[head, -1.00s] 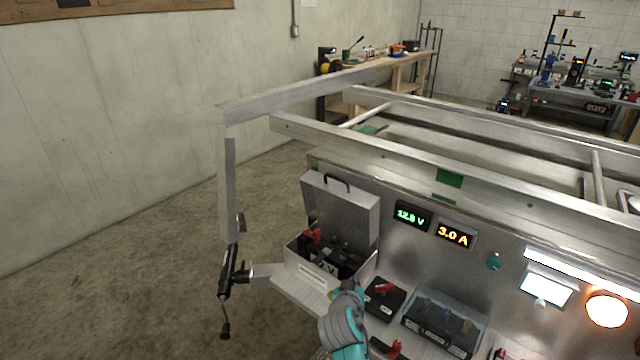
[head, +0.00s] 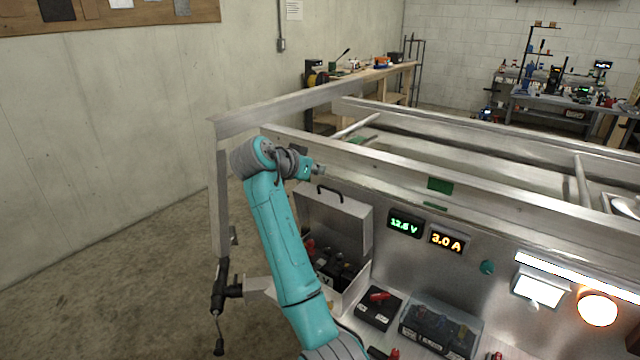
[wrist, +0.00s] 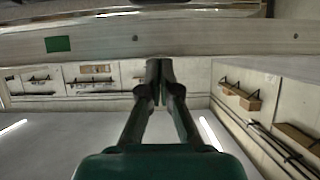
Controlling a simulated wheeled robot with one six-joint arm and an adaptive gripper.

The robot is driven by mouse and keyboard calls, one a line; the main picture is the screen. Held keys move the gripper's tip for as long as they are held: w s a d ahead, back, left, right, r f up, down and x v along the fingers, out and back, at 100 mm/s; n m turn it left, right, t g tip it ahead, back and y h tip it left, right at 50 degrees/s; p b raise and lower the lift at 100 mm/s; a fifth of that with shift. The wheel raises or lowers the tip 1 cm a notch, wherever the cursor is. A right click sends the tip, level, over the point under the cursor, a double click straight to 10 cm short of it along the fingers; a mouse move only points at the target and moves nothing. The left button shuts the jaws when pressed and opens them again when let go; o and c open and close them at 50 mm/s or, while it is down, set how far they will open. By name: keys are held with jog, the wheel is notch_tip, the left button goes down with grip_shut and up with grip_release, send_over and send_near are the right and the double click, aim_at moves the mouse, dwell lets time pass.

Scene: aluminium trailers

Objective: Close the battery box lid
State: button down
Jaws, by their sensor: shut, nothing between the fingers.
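The battery box (head: 352,297) stands on a shelf on the trailer's front panel, with dark parts and a red piece inside. Its grey lid (head: 345,222) stands open and upright, with a black handle (head: 330,190) on its top edge. My gripper (head: 321,170) is just above the handle in the head view, in front of the trailer's rail; its exact depth gap to the lid is unclear. My arm crosses the left part of the box and lid and hides it. In the wrist view my fingers (wrist: 160,68) are together and empty; the lid is not seen there.
The aluminium rail (head: 400,168) runs close behind my gripper. An upright frame post (head: 219,190) with a jack (head: 219,290) stands left. Two displays (head: 405,223) are on the panel.

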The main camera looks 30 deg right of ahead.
send_over(328, 201)
jog(key=d, duration=0.3)
jog(key=f, duration=0.3)
jog(key=shift+w+a+f, duration=0.25)
jog(key=shift+w+f, duration=0.1)
jog(key=shift+f, duration=0.05)
jog(key=shift+s+a+f, duration=0.1)
jog(key=shift+a+f, duration=0.45)
jog(key=shift+f, duration=0.35)
jog(key=shift+s+a+f, duration=0.3)
jog(key=shift+a+f, duration=0.25)
jog(key=shift+f, duration=0.05)
jog(key=shift+a+f, duration=0.1)
jog(key=shift+a, duration=0.05)
